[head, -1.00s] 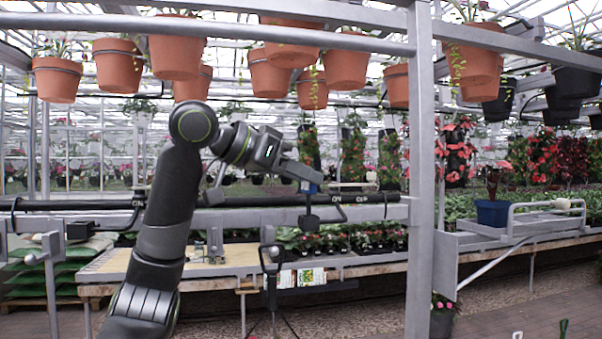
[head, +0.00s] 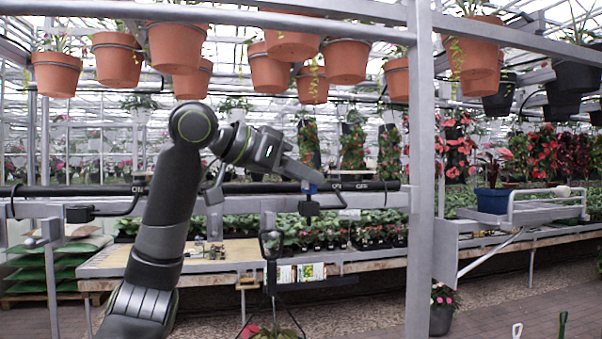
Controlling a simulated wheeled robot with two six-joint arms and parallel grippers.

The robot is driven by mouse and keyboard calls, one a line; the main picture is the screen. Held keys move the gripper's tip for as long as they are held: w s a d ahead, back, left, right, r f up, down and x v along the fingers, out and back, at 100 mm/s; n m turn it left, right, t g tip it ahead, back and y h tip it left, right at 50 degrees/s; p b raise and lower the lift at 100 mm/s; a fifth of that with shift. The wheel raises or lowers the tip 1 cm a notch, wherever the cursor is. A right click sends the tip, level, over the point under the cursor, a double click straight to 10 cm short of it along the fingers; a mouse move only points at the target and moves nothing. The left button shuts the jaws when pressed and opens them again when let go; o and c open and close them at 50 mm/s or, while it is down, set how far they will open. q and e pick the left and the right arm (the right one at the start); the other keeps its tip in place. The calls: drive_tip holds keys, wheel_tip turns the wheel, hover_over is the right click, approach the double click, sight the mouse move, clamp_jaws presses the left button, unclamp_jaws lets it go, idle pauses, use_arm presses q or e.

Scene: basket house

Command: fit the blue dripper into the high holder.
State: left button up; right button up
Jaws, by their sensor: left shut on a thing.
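My left gripper (head: 312,180) reaches in from the left and is shut on the small blue dripper (head: 309,188), partly hidden by the fingers. The dripper is just above a black holder (head: 308,208) on a bent arm from the dark horizontal pipe. I cannot tell whether dripper and holder touch. A similar black holder (head: 79,214) juts from the pipe at the left. Another dark ring-like holder (head: 271,243) stands lower, below the pipe. My right gripper is not in view.
Terracotta pots (head: 268,70) hang above my arm. A grey upright post (head: 420,160) stands right of the gripper. The dark pipe (head: 240,190) runs behind my arm. A wooden bench (head: 215,267) lies behind, and a blue pot (head: 492,202) stands at the right.

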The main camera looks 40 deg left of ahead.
use_arm(q)
drive_tip(key=shift+f, duration=0.45)
drive_tip(key=o, duration=0.8)
